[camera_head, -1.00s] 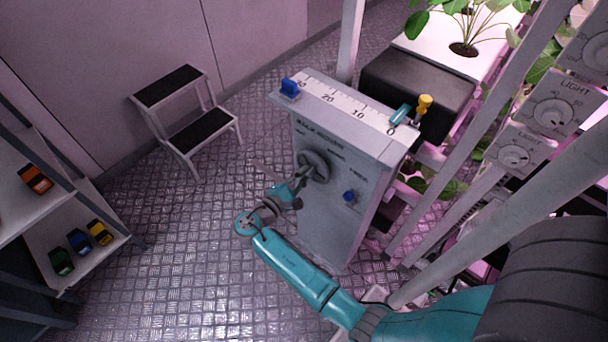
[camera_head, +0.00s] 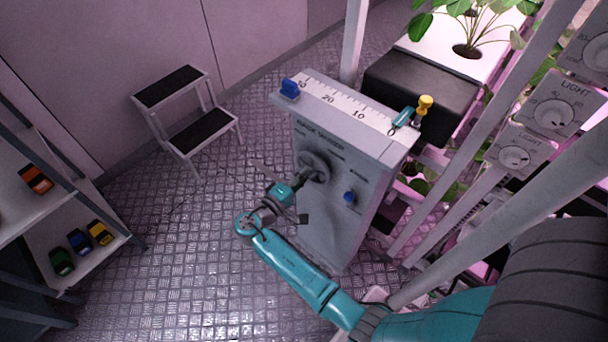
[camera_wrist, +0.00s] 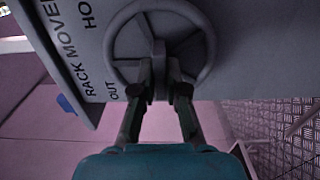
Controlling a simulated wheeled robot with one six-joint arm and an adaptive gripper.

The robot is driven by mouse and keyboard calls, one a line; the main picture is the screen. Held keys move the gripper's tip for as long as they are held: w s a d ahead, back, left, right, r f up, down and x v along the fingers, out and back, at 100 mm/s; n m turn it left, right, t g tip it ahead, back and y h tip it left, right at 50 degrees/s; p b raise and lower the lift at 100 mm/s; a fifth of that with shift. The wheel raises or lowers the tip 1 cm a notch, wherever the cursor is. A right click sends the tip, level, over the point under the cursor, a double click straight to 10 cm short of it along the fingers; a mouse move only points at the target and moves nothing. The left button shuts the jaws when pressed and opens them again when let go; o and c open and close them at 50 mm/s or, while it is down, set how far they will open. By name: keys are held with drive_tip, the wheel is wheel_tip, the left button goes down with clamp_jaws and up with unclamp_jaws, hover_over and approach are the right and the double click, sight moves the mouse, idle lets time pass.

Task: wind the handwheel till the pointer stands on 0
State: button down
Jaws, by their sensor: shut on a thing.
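The grey handwheel (camera_head: 314,166) is on the front of a grey cabinet (camera_head: 335,225). In the wrist view the handwheel (camera_wrist: 211,45) faces me, with its spokes and round rim showing. My gripper (camera_head: 302,179) is at the wheel; in the wrist view its fingers (camera_wrist: 160,72) are shut on a grey part near the hub. A white scale (camera_head: 345,101) on the cabinet top runs from 30 at left to 0 at right. A teal piece (camera_head: 404,116), apparently the pointer, is at the 0 end; its exact reading is too small to tell.
A blue knob (camera_head: 349,197) sticks out right of the wheel. A step stool (camera_head: 185,110) stands behind left.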

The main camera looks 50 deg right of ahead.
idle(0.3)
drive_tip(key=c, duration=1.2)
unclamp_jaws()
drive_tip(key=shift+a, duration=0.1)
drive_tip(key=a, duration=1.2)
drive_tip(key=shift+s, duration=0.25)
